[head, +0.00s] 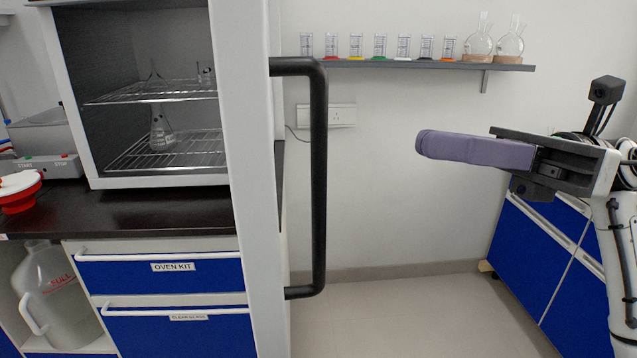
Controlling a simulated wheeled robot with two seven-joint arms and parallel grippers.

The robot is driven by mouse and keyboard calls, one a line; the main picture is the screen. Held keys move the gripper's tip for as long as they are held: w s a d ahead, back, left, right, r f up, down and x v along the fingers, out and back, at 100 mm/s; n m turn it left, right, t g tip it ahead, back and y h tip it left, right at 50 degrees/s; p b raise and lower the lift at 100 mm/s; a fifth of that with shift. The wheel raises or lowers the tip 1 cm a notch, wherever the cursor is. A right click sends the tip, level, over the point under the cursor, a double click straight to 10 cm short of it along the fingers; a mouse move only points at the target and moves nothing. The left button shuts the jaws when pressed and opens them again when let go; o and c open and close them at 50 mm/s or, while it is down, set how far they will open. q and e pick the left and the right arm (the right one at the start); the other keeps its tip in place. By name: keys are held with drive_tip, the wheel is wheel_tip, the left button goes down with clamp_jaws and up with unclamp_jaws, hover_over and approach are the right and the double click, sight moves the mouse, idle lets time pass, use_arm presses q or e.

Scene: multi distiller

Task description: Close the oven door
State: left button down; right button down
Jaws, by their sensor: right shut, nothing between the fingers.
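The oven (75,90) stands on the dark counter at the left, its inside showing two wire racks with glass flasks. Its white door (243,150) stands open, seen nearly edge-on towards me. The door's black bar handle (318,180) points to the right. My right gripper (424,145) is at the right with its purple fingers pointing left. It is shut and empty, with a clear gap between it and the handle. My left gripper is not in view.
A wall shelf (420,65) carries several small cylinders and two round flasks (508,46). Blue drawers (160,273) are under the counter (150,210); more blue cabinets (540,260) are at the right. The floor between them is clear.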

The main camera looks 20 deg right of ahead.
sight(317, 168)
drive_tip(key=a+p, duration=0.1)
drive_tip(key=a, duration=0.3)
drive_tip(key=a+n+h+p, duration=0.1)
drive_tip(key=a, duration=0.3)
drive_tip(key=w+a+h+p, duration=0.1)
drive_tip(key=a, duration=0.3)
drive_tip(key=shift+a+f+n, duration=0.15)
drive_tip(key=shift+f+n, duration=0.1)
drive_tip(key=shift+n, duration=0.05)
drive_tip(key=shift+w+a+f, duration=0.1)
drive_tip(key=shift+a, duration=0.15)
